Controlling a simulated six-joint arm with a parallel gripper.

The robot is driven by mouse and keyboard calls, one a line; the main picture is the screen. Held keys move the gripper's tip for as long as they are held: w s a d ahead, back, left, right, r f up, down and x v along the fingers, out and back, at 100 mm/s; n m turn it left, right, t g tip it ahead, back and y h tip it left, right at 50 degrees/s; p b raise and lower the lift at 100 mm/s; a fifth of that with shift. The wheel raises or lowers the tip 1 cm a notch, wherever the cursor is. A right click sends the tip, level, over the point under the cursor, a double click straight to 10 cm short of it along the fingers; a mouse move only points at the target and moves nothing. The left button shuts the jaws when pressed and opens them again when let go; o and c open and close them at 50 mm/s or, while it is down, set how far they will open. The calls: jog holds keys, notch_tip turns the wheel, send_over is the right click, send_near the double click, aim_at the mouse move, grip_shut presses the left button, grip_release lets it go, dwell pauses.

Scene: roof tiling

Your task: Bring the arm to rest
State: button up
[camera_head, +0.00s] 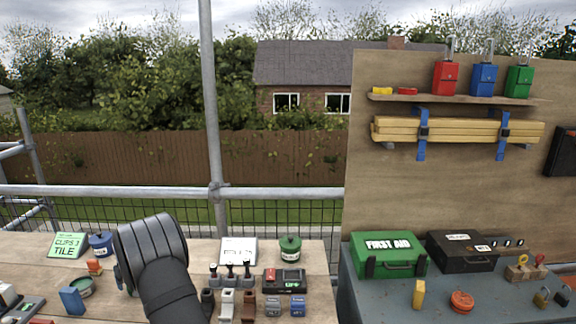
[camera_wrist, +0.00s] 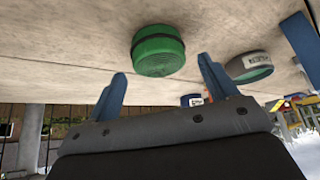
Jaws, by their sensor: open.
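My gripper (camera_wrist: 163,80) shows in the wrist view with its two blue fingers spread apart. Nothing is between the fingers. A green round tin with a dark band (camera_wrist: 158,52) stands on the bench beyond the fingertips, apart from them. In the head view my dark arm rises over the front of the left bench and bends to the left. My fingers cannot be made out in the head view.
The wooden bench (camera_head: 205,262) holds a blue tub (camera_head: 101,245), a green tin (camera_head: 290,250), a green card (camera_head: 68,245) and small parts near my arm. The grey bench at right holds a green first aid case (camera_head: 388,256). A scaffold pole (camera_head: 213,110) stands behind.

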jog(key=v, duration=0.9)
jog(key=x, duration=1.2)
jog(key=shift+f, duration=0.35)
notch_tip(320, 180, up, 4)
jog(key=shift+r, duration=0.25)
jog(key=w+d+r, duration=0.2)
jog(key=d+r, duration=1.1)
jog(key=r, duration=0.1)
jog(key=w+d+m, duration=0.1)
jog(key=w+d, duration=0.3)
jog(key=d, duration=0.4)
jog(key=w+d+m+h, duration=0.1)
jog(key=w+d, duration=0.3)
jog(key=d, duration=0.4)
jog(key=w+d+m+t+h, duration=0.1)
jog(key=w+d, duration=0.3)
jog(key=d, duration=0.5)
jog(key=shift+m, duration=0.9)
